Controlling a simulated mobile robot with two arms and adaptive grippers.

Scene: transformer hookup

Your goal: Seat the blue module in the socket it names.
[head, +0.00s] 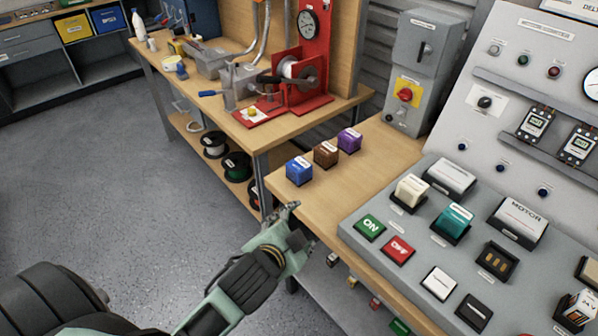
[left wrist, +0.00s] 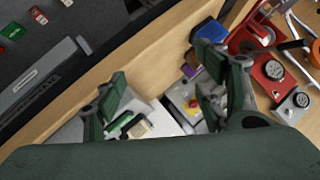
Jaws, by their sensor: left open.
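The blue module (head: 299,172) stands upright on the wooden bench, left of the brown module (head: 326,154) and the purple module (head: 349,140). It has a white label, too small to read. The blue module also shows in the left wrist view (left wrist: 208,32), beyond one fingertip. My left gripper (head: 291,222) is at the bench's front edge, just below the blue module in the picture, open and empty; its spread fingers show in the left wrist view (left wrist: 163,93). The console's empty dark socket (head: 496,262) is right of the seated teal module (head: 455,221) and cream module (head: 410,191). My right gripper is out of view.
The sloped console (head: 372,204) carries a green ON button (head: 369,227), a red button (head: 398,249) and a MOTOR label. A red press (head: 301,75) stands on the farther bench. Cable spools (head: 237,167) sit below. Bare wood surrounds the three modules.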

